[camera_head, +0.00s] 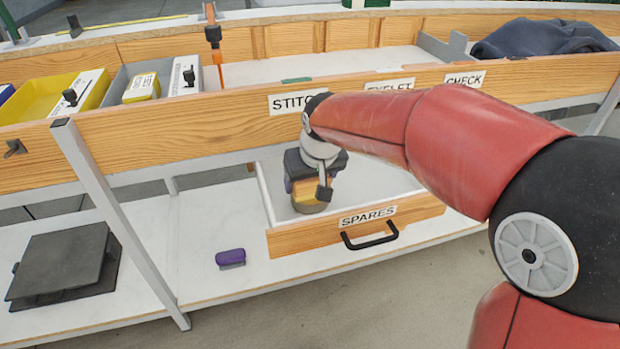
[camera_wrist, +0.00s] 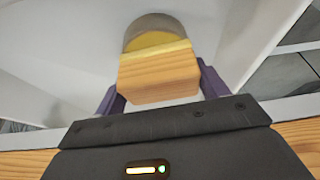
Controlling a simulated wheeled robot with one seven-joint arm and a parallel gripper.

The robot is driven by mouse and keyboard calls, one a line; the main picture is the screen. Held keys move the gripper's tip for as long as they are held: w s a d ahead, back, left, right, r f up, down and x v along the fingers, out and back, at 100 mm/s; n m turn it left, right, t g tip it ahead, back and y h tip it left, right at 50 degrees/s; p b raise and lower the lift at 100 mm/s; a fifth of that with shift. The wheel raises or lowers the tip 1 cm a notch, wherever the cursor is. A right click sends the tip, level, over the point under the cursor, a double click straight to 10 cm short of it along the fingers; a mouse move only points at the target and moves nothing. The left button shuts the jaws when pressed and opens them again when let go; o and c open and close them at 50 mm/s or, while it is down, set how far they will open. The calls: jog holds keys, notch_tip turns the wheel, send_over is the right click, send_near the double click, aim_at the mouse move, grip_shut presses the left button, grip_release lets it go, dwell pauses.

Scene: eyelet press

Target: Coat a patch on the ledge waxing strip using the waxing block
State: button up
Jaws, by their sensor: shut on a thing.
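My gripper (camera_head: 306,187) hangs in the open drawer marked SPARES, pointing down. Its purple fingers are shut on a wooden block with a yellow layer at its far end, which I take for the waxing block (camera_wrist: 160,76). Just beyond the yellow end is a round grey-brown thing (camera_wrist: 159,24), also visible low in the drawer in the head view (camera_head: 311,207). I cannot tell whether the block touches it. I cannot surely pick out the ledge waxing strip.
The SPARES drawer (camera_head: 290,242) stands out from under the bench, with walls around my gripper. A purple block (camera_head: 230,257) and a dark square press-like thing (camera_head: 62,264) are on the lower white shelf. Yellow and grey bins (camera_head: 50,96) stand upper left; dark cloth (camera_head: 540,38) lies upper right.

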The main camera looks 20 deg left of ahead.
jog(key=shift+r+p, duration=2.55)
jog(key=shift+r, duration=0.9)
